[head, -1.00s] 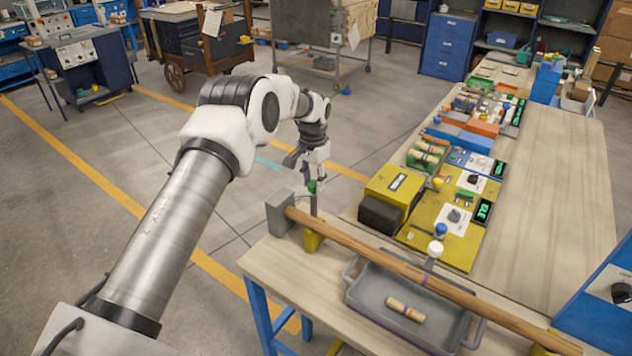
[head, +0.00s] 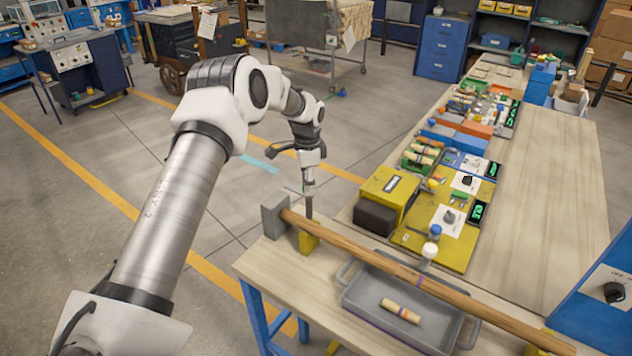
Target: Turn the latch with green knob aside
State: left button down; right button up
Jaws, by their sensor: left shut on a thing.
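My left gripper (head: 308,188) comes down over the latch (head: 309,212) at the left end of the wooden rod (head: 370,257). Its fingers are shut around the top of the latch, where the green knob is, and they hide the knob. The latch's thin grey bar stands by the rod, next to the grey end block (head: 275,215) and above a yellow support (head: 308,242). How far the latch is turned cannot be made out. My right gripper is not in view.
A grey tray (head: 363,315) holding a short turned piece (head: 400,310) lies under the rod. A yellow box (head: 390,188) and control panels line the bench to the right. Open floor lies left of the bench.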

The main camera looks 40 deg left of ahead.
pick_arm(q)
jog(key=shift+s+d+f, duration=0.15)
jog(key=shift+s+f, duration=0.05)
jog(key=shift+f, duration=0.15)
jog(key=c, duration=0.7)
grip_release()
jog(key=shift+c, duration=0.2)
jog(key=shift+w, duration=0.3)
notch_tip(320, 180, up, 12)
jog(key=shift+w+r, duration=0.1)
